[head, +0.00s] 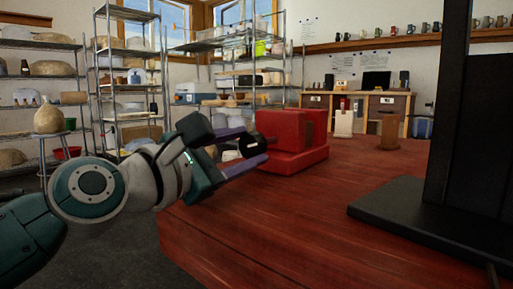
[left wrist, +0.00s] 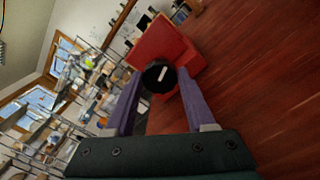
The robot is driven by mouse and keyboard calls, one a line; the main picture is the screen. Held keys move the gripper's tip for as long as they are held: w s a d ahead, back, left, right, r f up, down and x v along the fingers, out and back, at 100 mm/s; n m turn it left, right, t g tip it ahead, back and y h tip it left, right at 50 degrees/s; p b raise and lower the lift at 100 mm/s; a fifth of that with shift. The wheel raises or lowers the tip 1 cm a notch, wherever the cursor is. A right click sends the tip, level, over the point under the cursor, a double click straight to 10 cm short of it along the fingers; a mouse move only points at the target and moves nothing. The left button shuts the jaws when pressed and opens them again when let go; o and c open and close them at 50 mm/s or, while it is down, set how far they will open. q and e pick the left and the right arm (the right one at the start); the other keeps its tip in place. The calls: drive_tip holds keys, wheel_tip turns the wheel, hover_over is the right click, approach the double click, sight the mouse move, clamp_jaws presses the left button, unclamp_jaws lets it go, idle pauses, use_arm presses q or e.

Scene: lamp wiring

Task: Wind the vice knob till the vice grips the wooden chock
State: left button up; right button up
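The red vice (head: 282,128) stands on the red wooden table, with its black knob (head: 252,145) facing my left arm. A brown face (head: 316,126) shows at the vice's right side; I cannot tell whether it is the wooden chock. My left gripper (head: 255,146) has its two purple fingers on either side of the knob. In the left wrist view the knob (left wrist: 158,76), with a white mark, lies between the fingertips (left wrist: 160,75) in front of the vice (left wrist: 160,45). Little gap shows, and I cannot tell whether the fingers touch it. My right gripper is not in view.
A black stand (head: 400,205) with a tall column is on the table at the right. The table front (head: 270,220) is clear. Shelves (head: 130,80) line the back wall.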

use_arm(q)
drive_tip(key=o, duration=0.4)
drive_tip(key=shift+s+a, duration=0.2)
drive_tip(key=shift+s, duration=0.05)
drive_tip(key=p+v, duration=0.2)
drive_tip(key=v, duration=0.7)
drive_tip(key=shift+s, duration=0.15)
